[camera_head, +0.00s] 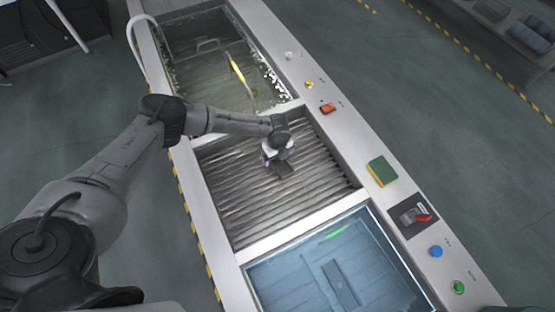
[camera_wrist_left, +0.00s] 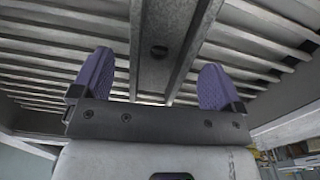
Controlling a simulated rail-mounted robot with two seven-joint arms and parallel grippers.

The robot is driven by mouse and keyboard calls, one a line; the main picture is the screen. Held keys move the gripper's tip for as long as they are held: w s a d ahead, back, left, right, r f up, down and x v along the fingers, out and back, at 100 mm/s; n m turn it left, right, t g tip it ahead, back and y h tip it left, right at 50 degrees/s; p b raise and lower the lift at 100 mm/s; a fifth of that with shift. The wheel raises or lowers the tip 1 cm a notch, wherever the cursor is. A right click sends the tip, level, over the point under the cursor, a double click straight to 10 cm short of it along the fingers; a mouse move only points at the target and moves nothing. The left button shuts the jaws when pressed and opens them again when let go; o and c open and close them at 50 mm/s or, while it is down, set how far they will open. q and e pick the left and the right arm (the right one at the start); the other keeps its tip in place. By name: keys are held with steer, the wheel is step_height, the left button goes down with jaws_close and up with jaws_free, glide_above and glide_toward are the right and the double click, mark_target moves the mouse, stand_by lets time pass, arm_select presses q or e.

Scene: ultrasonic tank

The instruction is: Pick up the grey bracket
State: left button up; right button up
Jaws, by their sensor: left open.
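The grey bracket (camera_head: 284,171) is a small dark piece on the slatted middle section (camera_head: 245,205) of the tank unit in the head view. My left gripper (camera_head: 278,158) is directly over it and partly hides it. In the left wrist view, the grey bracket (camera_wrist_left: 160,28) shows as a grey metal piece with a dark round hole, between the two purple fingers of my left gripper (camera_wrist_left: 156,72). The fingers are open, with visible gaps to the bracket on both sides. My right gripper is not in view.
A water basin (camera_head: 172,42) with a yellow tool (camera_head: 237,70) lies beyond the slats. A blue-lit basin (camera_head: 270,290) with a dark submerged plate (camera_head: 340,283) is nearer. A sponge (camera_head: 382,172), a red-handled switch (camera_head: 420,216) and buttons line the right rim.

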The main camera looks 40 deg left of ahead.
arm_select(q)
steer(key=shift+f, duration=0.95)
steer(key=shift+c, duration=0.3)
steer(key=shift+r, duration=0.1)
steer(key=c, duration=1.2)
